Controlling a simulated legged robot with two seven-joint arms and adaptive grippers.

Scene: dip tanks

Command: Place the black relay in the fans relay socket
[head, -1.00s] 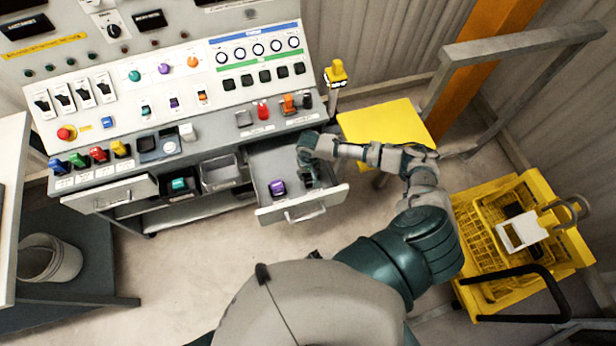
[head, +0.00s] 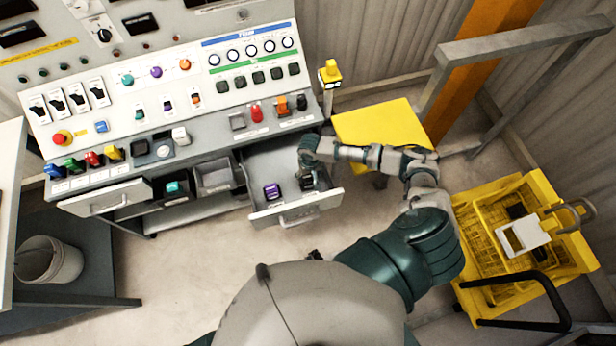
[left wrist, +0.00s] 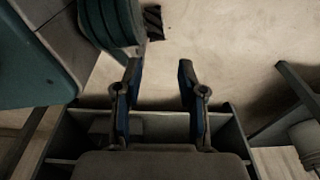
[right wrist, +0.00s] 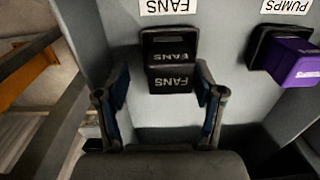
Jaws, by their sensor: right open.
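The black relay (right wrist: 170,78), marked FANS, sits in a black holder under a white FANS label (right wrist: 168,6) in the right wrist view. In the head view it is in the open drawer (head: 262,160), mostly hidden by my right gripper (head: 307,182). My right gripper (right wrist: 163,88) is open, with its fingers on either side of the relay's near end; I cannot tell whether they touch it. My left gripper (left wrist: 160,72) is open and empty in the left wrist view. Socket labels on the console ledge are too small to read in the head view.
A purple relay (right wrist: 292,60) stands beside the black one under a PUMPS label. A yellow table (head: 380,122) and yellow cart (head: 480,240) stand to the right.

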